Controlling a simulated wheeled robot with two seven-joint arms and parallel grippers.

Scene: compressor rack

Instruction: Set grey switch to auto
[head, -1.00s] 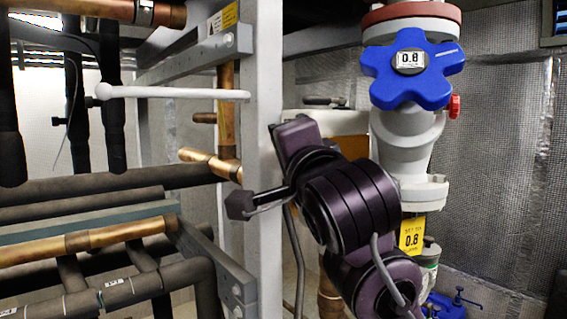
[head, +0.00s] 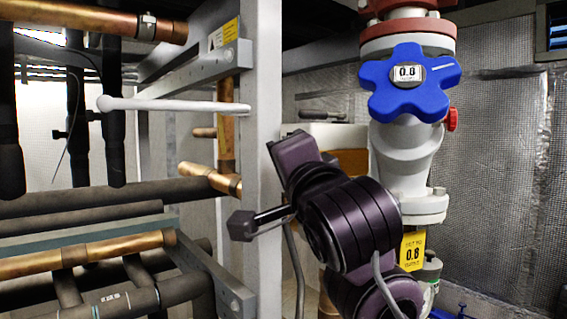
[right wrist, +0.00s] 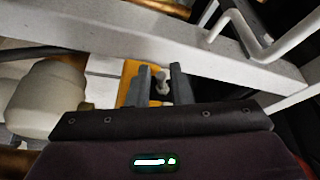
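In the right wrist view my right gripper (right wrist: 161,82) has its two dark fingers apart. A small grey knob-like piece (right wrist: 163,84) shows between them, in front of a yellow-orange surface (right wrist: 130,82). It may be the grey switch; its setting cannot be read, and I cannot tell whether a finger touches it. In the head view my dark purple right arm rises from the bottom, in front of an orange-brown box (head: 352,162) with a pale top. The right fingers and the switch cannot be made out there. My left gripper is not in view.
A blue star-shaped handwheel (head: 410,101) on a grey valve stands right of my arm, with a yellow tag (head: 412,250) below. A grey upright post (head: 262,190) and several copper and black pipes fill the left. A white bar (head: 175,105) sticks out there.

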